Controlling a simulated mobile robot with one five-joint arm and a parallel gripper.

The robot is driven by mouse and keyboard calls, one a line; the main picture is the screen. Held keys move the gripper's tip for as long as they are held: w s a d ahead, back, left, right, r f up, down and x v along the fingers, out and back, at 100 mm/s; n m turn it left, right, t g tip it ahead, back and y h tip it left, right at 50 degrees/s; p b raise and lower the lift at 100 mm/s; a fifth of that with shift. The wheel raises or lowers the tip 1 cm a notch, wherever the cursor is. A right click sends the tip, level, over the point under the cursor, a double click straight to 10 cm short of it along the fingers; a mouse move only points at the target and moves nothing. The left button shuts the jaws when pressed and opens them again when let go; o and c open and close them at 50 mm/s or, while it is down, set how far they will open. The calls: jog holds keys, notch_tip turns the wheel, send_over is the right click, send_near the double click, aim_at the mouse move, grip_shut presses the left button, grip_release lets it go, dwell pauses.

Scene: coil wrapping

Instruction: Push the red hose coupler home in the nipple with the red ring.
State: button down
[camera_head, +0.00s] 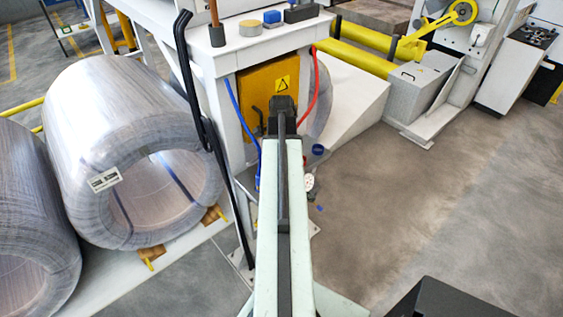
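A red hose (315,88) hangs from the machine's tabletop and curves down and left toward the far end of my arm. Its lower end, with the red coupler, is hidden or too small to make out there. The nipple with the red ring does not show; my arm covers the middle of the yellow panel (257,82). My arm reaches up the middle of the view, and its dark far end (283,108) is in front of the panel. My gripper's fingers cannot be made out, so I cannot tell what they hold.
A blue hose (234,100) hangs left of my arm. A black bent bar (190,85) stands left of the machine. Large wire coils (125,110) lie at the left. A small round white thing (309,183) is right of my arm. Open floor (430,190) lies to the right.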

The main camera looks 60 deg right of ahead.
jog(key=shift+f+b, duration=0.4)
jog(key=shift+f, duration=0.05)
jog(key=c, duration=1.1)
grip_release()
jog(key=shift+c, duration=0.2)
notch_tip(320, 180, up, 8)
jog(key=p, duration=0.8)
jog(key=shift+r, duration=0.1)
jog(key=shift+f, duration=0.2)
